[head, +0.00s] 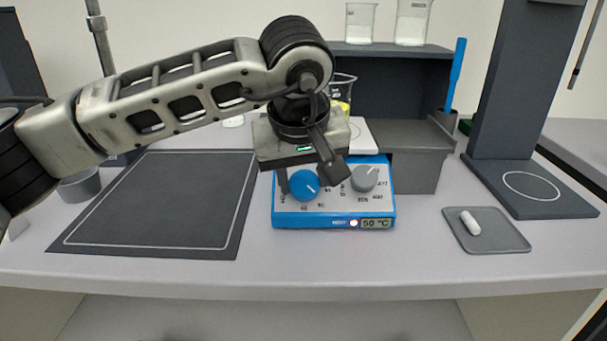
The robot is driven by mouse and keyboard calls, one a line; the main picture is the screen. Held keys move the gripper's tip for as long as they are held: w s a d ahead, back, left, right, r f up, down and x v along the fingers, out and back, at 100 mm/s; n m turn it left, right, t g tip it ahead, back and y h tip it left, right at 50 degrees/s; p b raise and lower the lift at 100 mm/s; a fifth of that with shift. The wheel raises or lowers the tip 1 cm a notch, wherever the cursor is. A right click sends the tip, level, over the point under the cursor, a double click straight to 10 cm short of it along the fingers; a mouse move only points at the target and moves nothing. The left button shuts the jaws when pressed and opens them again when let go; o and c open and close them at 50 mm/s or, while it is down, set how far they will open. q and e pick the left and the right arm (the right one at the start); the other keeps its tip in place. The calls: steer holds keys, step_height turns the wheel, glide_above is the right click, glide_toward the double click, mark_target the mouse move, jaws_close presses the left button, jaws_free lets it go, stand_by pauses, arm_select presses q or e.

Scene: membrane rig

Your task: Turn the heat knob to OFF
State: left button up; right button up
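The blue-and-white hotplate unit (334,215) stands on the bench in the middle of the head view. Its front panel has a blue knob (304,186) at left and a grey knob (364,179) at right, each with a white pointer line. The lettering around them is too small to read surely. A small display (376,223) shows 50 °C beside a lit indicator. My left gripper (311,180) is over the panel, fingers apart, one at each side of the blue knob. I cannot tell whether they touch it. My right gripper is not in view.
A beaker (343,88) stands behind my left gripper, partly hidden. A dark mat (160,205) lies at left. At right are a grey tray (487,230) with a small white stir bar (470,222) and a dark stand (535,190). The front bench strip is clear.

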arm_select(q)
steer(key=c, duration=0.3)
